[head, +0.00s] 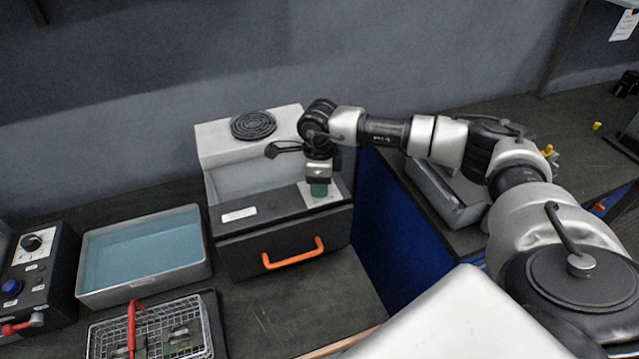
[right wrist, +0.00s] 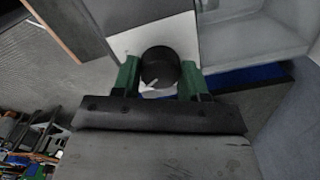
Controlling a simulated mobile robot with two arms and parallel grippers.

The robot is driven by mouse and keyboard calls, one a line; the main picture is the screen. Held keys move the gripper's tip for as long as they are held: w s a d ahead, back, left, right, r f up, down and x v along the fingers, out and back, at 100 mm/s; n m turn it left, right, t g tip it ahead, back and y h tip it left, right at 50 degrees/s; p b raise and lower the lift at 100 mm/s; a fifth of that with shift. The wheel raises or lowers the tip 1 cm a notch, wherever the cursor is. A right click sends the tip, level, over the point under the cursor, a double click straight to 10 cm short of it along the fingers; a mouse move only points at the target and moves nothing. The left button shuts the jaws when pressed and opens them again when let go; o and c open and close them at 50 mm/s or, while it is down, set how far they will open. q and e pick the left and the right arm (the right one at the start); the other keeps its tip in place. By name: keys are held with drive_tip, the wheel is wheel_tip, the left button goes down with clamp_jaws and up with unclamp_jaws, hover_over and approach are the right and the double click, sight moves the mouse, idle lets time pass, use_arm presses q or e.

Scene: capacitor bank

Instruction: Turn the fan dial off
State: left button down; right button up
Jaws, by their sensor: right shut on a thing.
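The fan dial (right wrist: 160,68) is a round black knob with a white pointer mark, on a pale plate. In the right wrist view it sits between the two green fingers of my right gripper (right wrist: 160,78), which is shut on it. In the head view my right gripper (head: 319,188) points down onto the pale plate (head: 327,198) at the right front of the grey fan unit (head: 250,180), and it hides the dial. A round black fan grille (head: 253,125) tops the unit's back. My left gripper is not in view.
The unit's dark front has an orange handle (head: 293,253). To its left are a tray of blue liquid (head: 196,270), a wire basket with a red handle (head: 131,325) and a black control box (head: 30,275). A grey open box (head: 440,195) stands to the right beyond a blue panel.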

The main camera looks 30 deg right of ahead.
drive_tip(key=shift+r, duration=0.1)
idle(0.4)
drive_tip(key=o, duration=0.9)
wheel_tip(320, 180, up, 11)
drive_tip(key=shift+f+b, duration=0.1)
drive_tip(key=shift+b, duration=0.9)
drive_tip(key=shift+f, duration=0.1)
